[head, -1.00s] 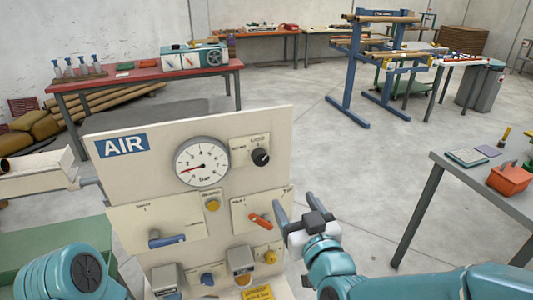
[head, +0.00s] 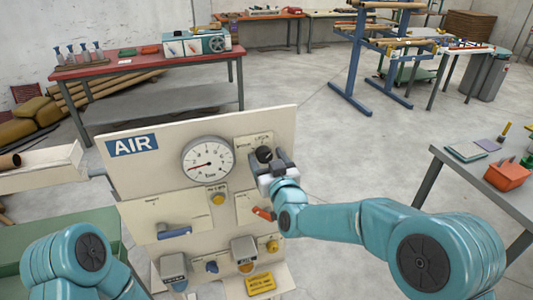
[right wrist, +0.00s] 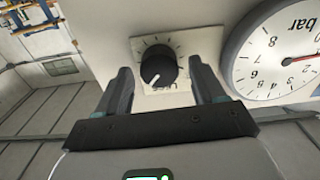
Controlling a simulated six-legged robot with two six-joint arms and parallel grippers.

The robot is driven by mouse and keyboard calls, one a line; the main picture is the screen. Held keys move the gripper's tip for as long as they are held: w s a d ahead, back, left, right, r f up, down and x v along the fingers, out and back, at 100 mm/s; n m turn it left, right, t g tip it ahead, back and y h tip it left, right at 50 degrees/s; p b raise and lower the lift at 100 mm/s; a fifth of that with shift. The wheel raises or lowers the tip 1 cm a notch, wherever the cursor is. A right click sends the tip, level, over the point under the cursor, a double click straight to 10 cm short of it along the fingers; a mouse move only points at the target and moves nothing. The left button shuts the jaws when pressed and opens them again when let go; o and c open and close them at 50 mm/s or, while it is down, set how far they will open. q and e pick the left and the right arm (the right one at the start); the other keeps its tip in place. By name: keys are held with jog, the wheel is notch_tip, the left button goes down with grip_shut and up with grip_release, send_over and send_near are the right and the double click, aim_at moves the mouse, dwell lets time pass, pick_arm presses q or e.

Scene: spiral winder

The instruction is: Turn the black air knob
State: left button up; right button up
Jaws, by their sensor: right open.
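The black air knob (head: 265,155) sits on a cream plate at the upper right of the AIR panel (head: 118,190), right of the round gauge (head: 208,159). My right gripper (head: 270,163) is at the knob, partly covering its plate in the head view. In the right wrist view the knob (right wrist: 158,65) lies between the two fingers of my open right gripper (right wrist: 162,85), with a gap on each side. A white mark on the knob points to the lower left there. Of my left arm only a teal link shows in the head view; its gripper is out of view.
Below the knob are an orange lever (head: 263,214), a blue lever (head: 174,232) and several small knobs. A grey table (head: 433,190) with an orange bin (head: 508,175) stands at the right. Open floor lies behind the panel.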

jog(key=shift+w+a, duration=0.15)
jog(key=shift+w, duration=0.15)
